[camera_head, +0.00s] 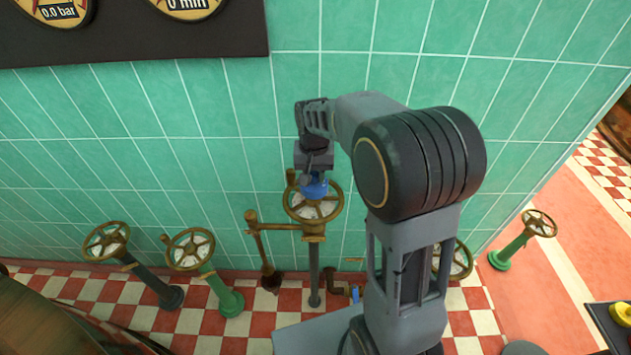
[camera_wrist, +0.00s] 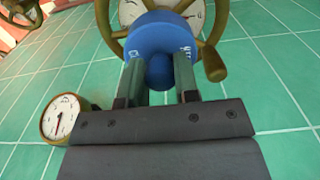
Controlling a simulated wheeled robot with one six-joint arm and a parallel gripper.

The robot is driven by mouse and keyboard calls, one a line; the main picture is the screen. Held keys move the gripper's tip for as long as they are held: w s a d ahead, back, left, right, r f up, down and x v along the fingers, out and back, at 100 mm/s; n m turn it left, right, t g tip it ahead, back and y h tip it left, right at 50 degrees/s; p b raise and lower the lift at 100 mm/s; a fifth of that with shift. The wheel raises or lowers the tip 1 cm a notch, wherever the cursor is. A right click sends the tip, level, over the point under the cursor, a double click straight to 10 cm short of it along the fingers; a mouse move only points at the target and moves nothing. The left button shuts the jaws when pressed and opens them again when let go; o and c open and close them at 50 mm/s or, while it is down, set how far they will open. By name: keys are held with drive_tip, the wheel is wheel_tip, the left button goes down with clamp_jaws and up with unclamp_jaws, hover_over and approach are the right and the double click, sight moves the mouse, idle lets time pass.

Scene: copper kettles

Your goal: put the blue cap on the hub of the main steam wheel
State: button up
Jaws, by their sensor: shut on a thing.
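My gripper (camera_head: 314,176) is shut on the blue cap (camera_head: 316,189), in front of the middle brass hand wheel (camera_head: 299,211) on its upright pipe. In the wrist view the blue cap (camera_wrist: 158,36) is between the two fingers (camera_wrist: 158,80), and its rounded knob points back toward my wrist. The cap hides the hub of the wheel (camera_wrist: 212,28). I cannot tell whether the cap touches the hub or is a little short of it. The wheel has a white face between its spokes and a side handle.
Several other valve wheels stand low along the green tiled wall, two at left (camera_head: 107,241) (camera_head: 190,250) and one at far right (camera_head: 538,223). A small dial gauge (camera_wrist: 60,118) is on the left of the wrist view. A dark table (camera_head: 600,318) with a yellow object is at right.

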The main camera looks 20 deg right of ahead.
sight(313, 183)
drive_tip(key=shift+w+f, duration=0.1)
drive_tip(key=shift+f, duration=1.6)
drive_tip(key=shift+f, duration=0.2)
drive_tip(key=o, duration=1)
drive_tip(key=shift+c, duration=0.2)
wheel_tip(313, 183, up, 12)
drive_tip(key=shift+f, duration=0.2)
drive_tip(key=shift+r, duration=0.3)
drive_tip(key=s+f+n+t, duration=0.3)
drive_tip(key=s, duration=1.4)
drive_tip(key=shift+d+n+t, duration=0.15)
drive_tip(key=shift+n+t, duration=0.15)
drive_tip(key=shift+t, duration=0.1)
